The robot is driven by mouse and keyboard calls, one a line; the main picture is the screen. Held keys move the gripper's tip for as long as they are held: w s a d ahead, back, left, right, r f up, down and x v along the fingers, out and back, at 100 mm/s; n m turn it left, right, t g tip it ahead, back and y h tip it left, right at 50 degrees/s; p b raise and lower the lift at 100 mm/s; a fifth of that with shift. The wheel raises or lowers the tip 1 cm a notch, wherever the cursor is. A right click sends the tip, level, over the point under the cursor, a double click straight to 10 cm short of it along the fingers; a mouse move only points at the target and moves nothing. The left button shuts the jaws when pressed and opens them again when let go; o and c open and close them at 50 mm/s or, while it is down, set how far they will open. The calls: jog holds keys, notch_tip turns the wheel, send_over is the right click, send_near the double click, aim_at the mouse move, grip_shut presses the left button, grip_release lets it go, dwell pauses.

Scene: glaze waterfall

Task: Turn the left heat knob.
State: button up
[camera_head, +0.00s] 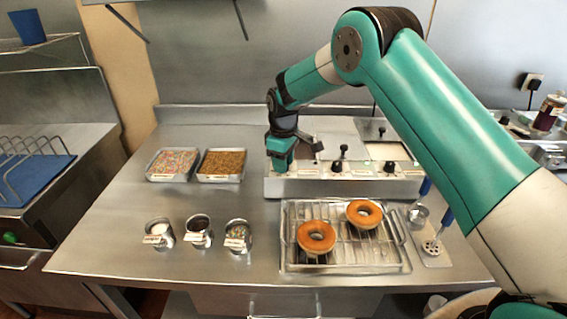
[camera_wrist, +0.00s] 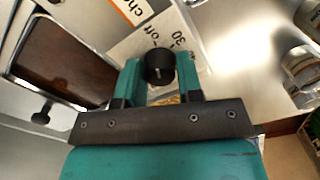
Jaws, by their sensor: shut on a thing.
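The left heat knob (camera_wrist: 159,65) is a black round knob on the front panel of the glaze unit (camera_head: 300,188). In the wrist view it sits between the two teal fingers of my gripper (camera_wrist: 160,76), which is shut on it. A printed dial label with "off" and "30" shows beside the knob. In the head view my gripper (camera_head: 281,164) is at the left end of the unit's panel and hides this knob. Another black knob (camera_head: 336,166) and a right knob (camera_head: 389,166) show further along the panel.
A wire rack tray (camera_head: 290,262) with two donuts (camera_head: 316,237) stands in front of the unit. Several small topping cups (camera_head: 198,229) stand front left, and two sprinkle trays (camera_head: 174,163) lie behind them. The counter between is bare. A dark brown glaze well (camera_wrist: 65,62) shows in the wrist view.

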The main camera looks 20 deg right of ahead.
jog(key=shift+r, duration=0.1)
dwell(0.3)
jog(key=o, duration=0.9)
notch_tip(320, 180, up, 17)
jog(key=b, duration=0.3)
jog(key=shift+r, duration=0.2)
